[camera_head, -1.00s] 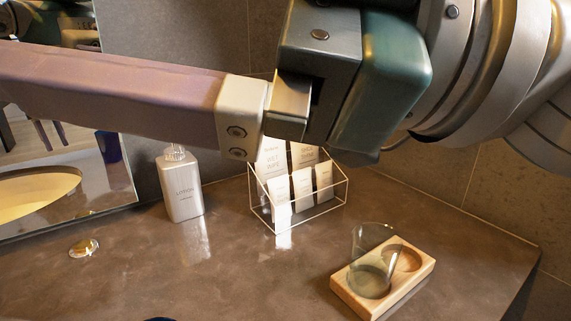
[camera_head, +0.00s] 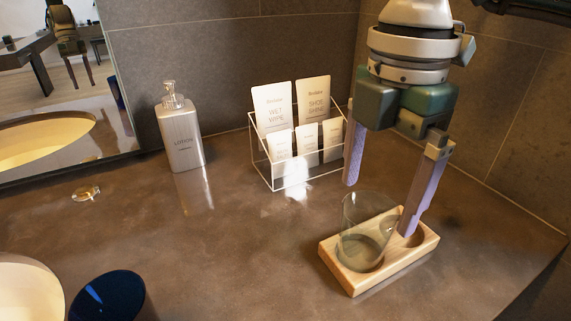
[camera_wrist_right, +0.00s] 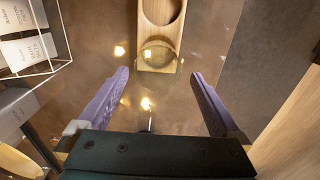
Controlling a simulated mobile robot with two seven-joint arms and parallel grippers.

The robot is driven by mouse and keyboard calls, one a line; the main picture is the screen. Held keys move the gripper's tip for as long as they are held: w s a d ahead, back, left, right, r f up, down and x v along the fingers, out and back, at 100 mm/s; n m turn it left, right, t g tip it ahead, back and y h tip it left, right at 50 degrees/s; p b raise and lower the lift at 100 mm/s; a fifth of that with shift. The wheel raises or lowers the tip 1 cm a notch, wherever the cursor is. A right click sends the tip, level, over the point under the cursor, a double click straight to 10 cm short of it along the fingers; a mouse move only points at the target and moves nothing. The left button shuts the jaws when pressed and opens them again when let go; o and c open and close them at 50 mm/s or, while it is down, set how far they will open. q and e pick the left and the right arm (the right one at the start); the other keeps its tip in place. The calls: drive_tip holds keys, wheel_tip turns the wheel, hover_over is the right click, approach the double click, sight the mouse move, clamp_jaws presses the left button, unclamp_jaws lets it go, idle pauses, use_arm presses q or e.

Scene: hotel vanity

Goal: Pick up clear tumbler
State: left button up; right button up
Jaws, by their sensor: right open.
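The clear tumbler (camera_head: 362,232) stands upright in the left recess of a wooden two-hole holder (camera_head: 357,284) on the counter. In the right wrist view the tumbler (camera_wrist_right: 158,57) shows faintly on the holder (camera_wrist_right: 157,9), beyond the fingertips. My right gripper (camera_head: 379,208) is open and empty, pointing down from above. In the head view one finger appears behind the tumbler and the other overlaps its right side and the holder's right recess; I cannot tell whether they touch. In the right wrist view the gripper (camera_wrist_right: 160,75) has its fingers wide apart. My left gripper is not in view.
A wire rack (camera_head: 288,184) with packets stands behind the holder, near the left finger. A lotion bottle (camera_head: 183,138) stands farther left. A dark blue cup (camera_head: 107,298) and a pale basin (camera_head: 25,290) are at front left. The counter's middle is clear.

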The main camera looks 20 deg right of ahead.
sight(369, 214)
wheel_tip(369, 214, down, 5)
drive_tip(key=shift+w, duration=0.15)
drive_tip(key=c, duration=1.3)
drive_tip(key=shift+c, duration=0.4)
drive_tip(key=shift+r, duration=0.2)
